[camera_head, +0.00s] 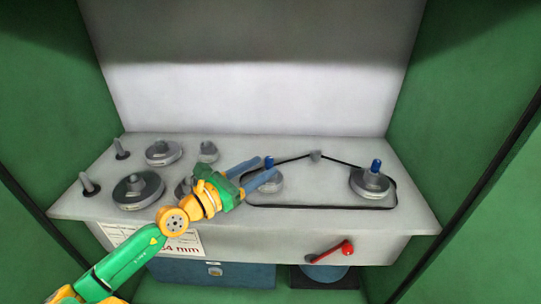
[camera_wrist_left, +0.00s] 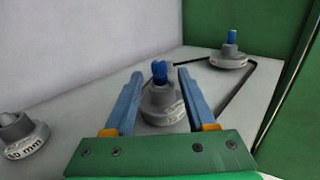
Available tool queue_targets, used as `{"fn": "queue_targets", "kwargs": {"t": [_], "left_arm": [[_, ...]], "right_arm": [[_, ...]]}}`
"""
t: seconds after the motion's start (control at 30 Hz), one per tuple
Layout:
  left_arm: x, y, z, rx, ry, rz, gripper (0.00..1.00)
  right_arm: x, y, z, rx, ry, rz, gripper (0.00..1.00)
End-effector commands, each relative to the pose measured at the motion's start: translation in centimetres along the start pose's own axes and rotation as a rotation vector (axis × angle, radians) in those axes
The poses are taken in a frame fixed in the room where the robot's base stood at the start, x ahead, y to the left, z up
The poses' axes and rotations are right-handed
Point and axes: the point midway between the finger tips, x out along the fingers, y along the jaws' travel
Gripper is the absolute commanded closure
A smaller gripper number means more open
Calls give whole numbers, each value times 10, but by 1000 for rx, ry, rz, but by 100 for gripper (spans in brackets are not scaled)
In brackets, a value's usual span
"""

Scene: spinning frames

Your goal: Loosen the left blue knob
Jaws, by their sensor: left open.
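The left blue knob (camera_head: 268,162) tops a grey spool at the centre of the grey machine bench. In the left wrist view the knob (camera_wrist_left: 159,72) stands upright on its grey spool (camera_wrist_left: 162,104), between the fingers. My left gripper (camera_head: 262,170) reaches in from the left and is open. Its two blue fingers lie one on each side of the knob and spool, with visible gaps, apparently not touching. The second blue knob (camera_head: 376,165) sits on the right spool (camera_head: 370,184); it also shows in the left wrist view (camera_wrist_left: 232,37). My right gripper is not in view.
A black belt (camera_head: 320,207) loops around both spools and a grey peg (camera_head: 315,156). Several loose grey pulleys (camera_head: 138,191) and pegs stand on the bench's left. A red handle (camera_head: 346,247) is on the front. Green walls (camera_head: 470,110) enclose both sides.

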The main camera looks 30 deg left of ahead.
Motion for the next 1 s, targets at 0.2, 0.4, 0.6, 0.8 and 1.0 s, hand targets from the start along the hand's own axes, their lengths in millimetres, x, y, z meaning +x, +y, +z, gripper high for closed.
{"fn": "queue_targets", "kwargs": {"t": [0.2,0.4,0.6,0.8,1.0], "left_arm": [[25,0,2,-2,-3,1,44],[33,0,0,-2,-1,0,44],[33,0,0,-3,0,0,44],[33,0,0,-4,0,0,98],[33,0,2,-5,-1,4,100]], "right_arm": [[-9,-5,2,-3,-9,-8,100],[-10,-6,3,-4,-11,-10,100],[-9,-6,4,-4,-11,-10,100],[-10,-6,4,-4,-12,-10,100],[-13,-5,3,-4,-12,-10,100]]}}
